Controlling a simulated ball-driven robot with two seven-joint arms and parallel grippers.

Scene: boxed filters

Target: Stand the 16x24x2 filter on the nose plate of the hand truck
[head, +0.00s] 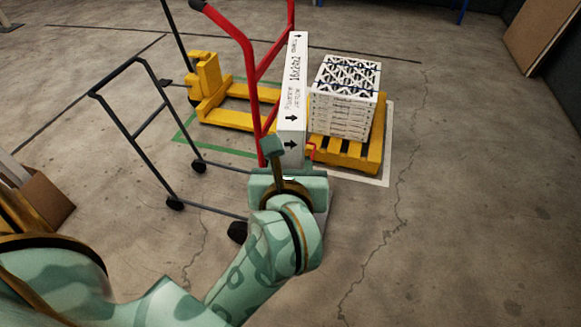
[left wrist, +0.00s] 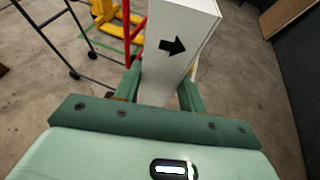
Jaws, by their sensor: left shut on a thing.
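The 16x24x2 filter (head: 294,85) is a tall, thin white box with black print and arrows, standing upright. My left gripper (head: 280,155) is shut on its near lower end. In the left wrist view the filter (left wrist: 181,40) sits between the two green fingers of the left gripper (left wrist: 160,92). The red hand truck (head: 249,60) stands upright just left of the filter, and its frame also shows in the left wrist view (left wrist: 135,35). My gripper and arm hide most of its base; I cannot tell whether the filter touches the nose plate. My right gripper is out of view.
A stack of white filters (head: 343,100) is on a yellow pallet (head: 372,145) at right. A yellow pallet jack (head: 210,95) stands behind the hand truck. A dark wheeled frame (head: 125,130) is at left. Cardboard (head: 45,200) lies far left. The right floor is open.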

